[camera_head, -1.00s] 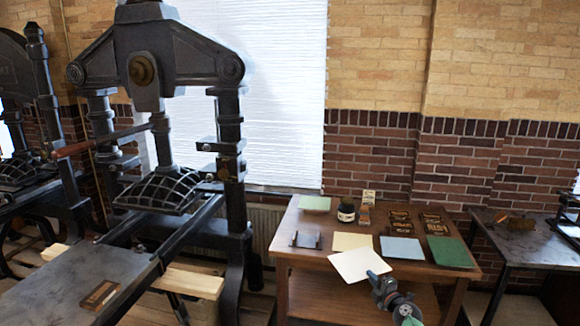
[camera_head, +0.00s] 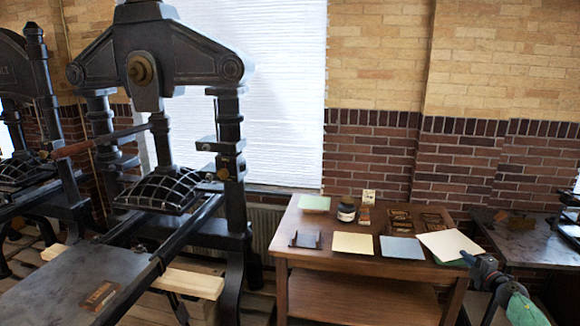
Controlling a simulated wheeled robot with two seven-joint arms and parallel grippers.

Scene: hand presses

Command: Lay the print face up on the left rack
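A plain cream sheet (camera_head: 447,243), which looks like the print, is held by its lower right edge in my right gripper (camera_head: 468,259). The gripper seems shut on it, though its fingertips are small and partly hidden. The sheet is over the right end of the wooden table, above a mostly hidden green sheet (camera_head: 450,263). No marks show on its upper side. A small dark stand (camera_head: 305,240) with raised sides is at the table's left; I cannot tell whether it is the left rack. My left gripper is out of view.
On the wooden table (camera_head: 340,278) lie a yellow sheet (camera_head: 353,243), a blue sheet (camera_head: 401,248), a green pad (camera_head: 313,203), an ink jar (camera_head: 346,211) and dark type blocks (camera_head: 400,219). A large press (camera_head: 160,180) stands left, a dark side table (camera_head: 508,233) right.

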